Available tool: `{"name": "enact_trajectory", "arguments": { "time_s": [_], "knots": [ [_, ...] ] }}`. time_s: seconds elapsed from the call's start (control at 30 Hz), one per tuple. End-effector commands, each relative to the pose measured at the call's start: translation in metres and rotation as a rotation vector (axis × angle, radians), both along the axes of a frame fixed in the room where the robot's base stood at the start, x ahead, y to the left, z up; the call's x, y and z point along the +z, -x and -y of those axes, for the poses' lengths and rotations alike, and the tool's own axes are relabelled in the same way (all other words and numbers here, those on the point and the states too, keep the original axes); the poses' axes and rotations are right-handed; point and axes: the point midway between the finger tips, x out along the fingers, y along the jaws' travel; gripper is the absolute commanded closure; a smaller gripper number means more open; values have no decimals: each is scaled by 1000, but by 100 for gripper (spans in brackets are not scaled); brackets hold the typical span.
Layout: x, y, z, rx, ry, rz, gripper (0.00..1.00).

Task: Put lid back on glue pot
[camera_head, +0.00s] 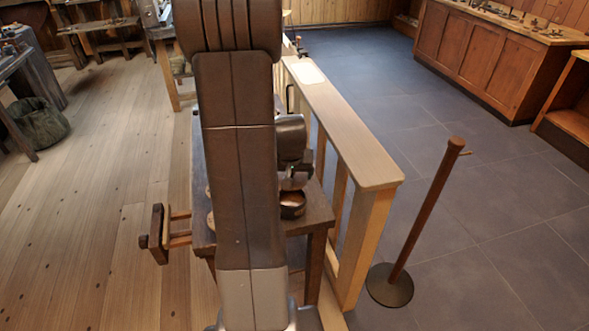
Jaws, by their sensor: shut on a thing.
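The glue pot (292,207) is a small round dark copper vessel on the right part of a small dark wooden bench (317,212). Its top looks open, with a coppery inside. My gripper (293,180) is just above the pot, at the right of my arm, and points down. It is shut on a small dark thing, which seems to be the lid; its shape is hard to make out. I cannot tell whether the lid touches the pot. My arm hides the middle of the bench.
A pale wooden railing (340,130) runs close along the bench's right side. A vise (158,233) juts out at the bench's left. Edges of round things show beside my arm. A post on a round base (390,285) stands right, on open tiled floor.

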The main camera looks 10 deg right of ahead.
Motion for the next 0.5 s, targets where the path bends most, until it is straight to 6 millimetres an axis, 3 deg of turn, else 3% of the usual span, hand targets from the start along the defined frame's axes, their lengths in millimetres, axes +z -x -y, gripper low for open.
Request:
{"name": "enact_trajectory", "arguments": {
  "time_s": [0.5],
  "knots": [
    [-51,0,0,-2,-1,0,38]
  ]
}}
